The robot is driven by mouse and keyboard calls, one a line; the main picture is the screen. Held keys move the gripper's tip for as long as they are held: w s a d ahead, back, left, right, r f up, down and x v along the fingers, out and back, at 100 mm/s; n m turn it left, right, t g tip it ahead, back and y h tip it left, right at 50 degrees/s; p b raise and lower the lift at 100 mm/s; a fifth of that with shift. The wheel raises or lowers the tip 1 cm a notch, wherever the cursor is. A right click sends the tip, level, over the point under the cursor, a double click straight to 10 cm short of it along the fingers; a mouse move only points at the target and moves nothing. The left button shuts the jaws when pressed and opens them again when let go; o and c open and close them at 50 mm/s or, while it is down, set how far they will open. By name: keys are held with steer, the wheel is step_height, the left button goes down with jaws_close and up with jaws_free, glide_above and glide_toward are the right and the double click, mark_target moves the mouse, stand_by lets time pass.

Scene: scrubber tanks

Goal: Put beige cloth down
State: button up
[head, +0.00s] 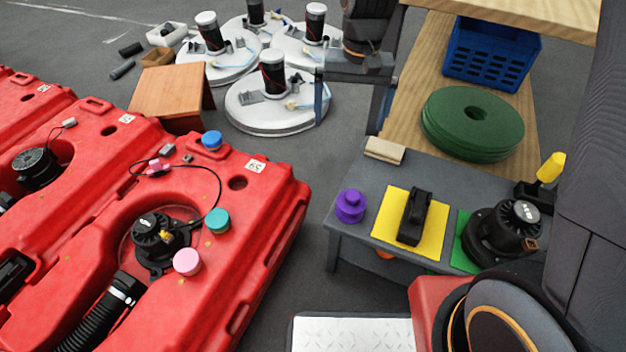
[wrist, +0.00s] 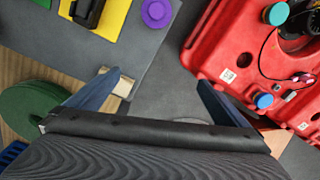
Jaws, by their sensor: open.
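The beige cloth (head: 385,150) is a small folded pad lying flat on the far left corner of the grey bench (head: 340,215). In the wrist view the cloth (wrist: 124,86) shows partly behind one finger, at the bench's edge. My gripper (head: 348,103) is open, with its blue fingers spread wide and nothing between them. It hangs above and beyond the cloth in the head view.
On the bench are a purple knob (head: 350,206), a yellow mat (head: 393,226) with a black part, and a black motor (head: 503,231). Green pads (head: 473,123) and a blue basket (head: 491,52) sit on a wooden shelf. Red tanks (head: 262,210) stand left across a floor gap.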

steer(key=s+a+r+n, duration=0.2)
steer(key=s+a+n, duration=0.1)
steer(key=s, duration=0.9)
steer(key=s+a+r+n, duration=0.3)
steer(key=s+a+n, duration=0.1)
steer(key=s, duration=0.8)
steer(key=shift+a+r+y, duration=0.15)
steer(key=shift+a+y, duration=0.15)
steer(key=shift+a, duration=0.2)
steer(key=shift+s, duration=0.1)
steer(key=d+r+m+p, duration=0.3)
steer(key=d+r+p, duration=0.7)
steer(key=r+p, duration=0.3)
steer(key=d+r+m+h+p, duration=0.1)
steer(key=d+r+m+p, duration=0.2)
steer(key=d+r+p, duration=0.8)
step_height(320, 180, up, 3)
steer(key=p, duration=0.6)
steer(key=shift+s+m, duration=0.15)
steer(key=shift+m, duration=0.25)
steer(key=shift+c, duration=0.4)
